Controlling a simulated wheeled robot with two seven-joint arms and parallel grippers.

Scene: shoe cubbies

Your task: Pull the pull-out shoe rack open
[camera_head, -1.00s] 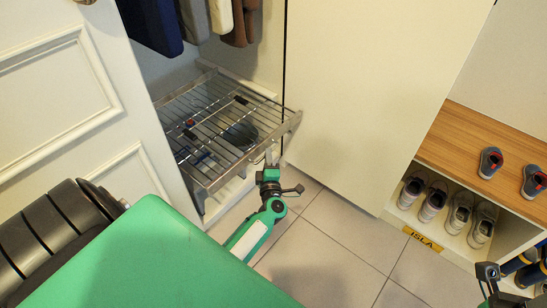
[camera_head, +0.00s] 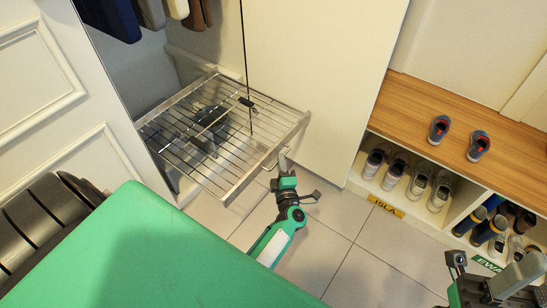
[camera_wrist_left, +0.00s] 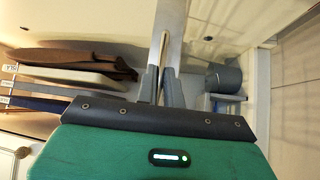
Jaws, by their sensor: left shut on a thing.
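The pull-out shoe rack (camera_head: 190,158) is a tray of metal wires with a flat metal front rail, in the head view left of centre. It sticks out of the open closet. In the left wrist view, the two fingers (camera_wrist_left: 162,85) close on the flat metal rail (camera_wrist_left: 171,28), which runs upward out of frame. My right gripper (camera_head: 480,282) is at the bottom right of the head view, away from the rack; its fingers do not show clearly.
A white door panel (camera_head: 310,80) stands right of the rack. A wood-topped shoe cubby (camera_head: 460,112) with several shoes stands at the right. Clothes (camera_head: 150,12) hang above the rack. Open tile floor (camera_head: 325,235) lies in front.

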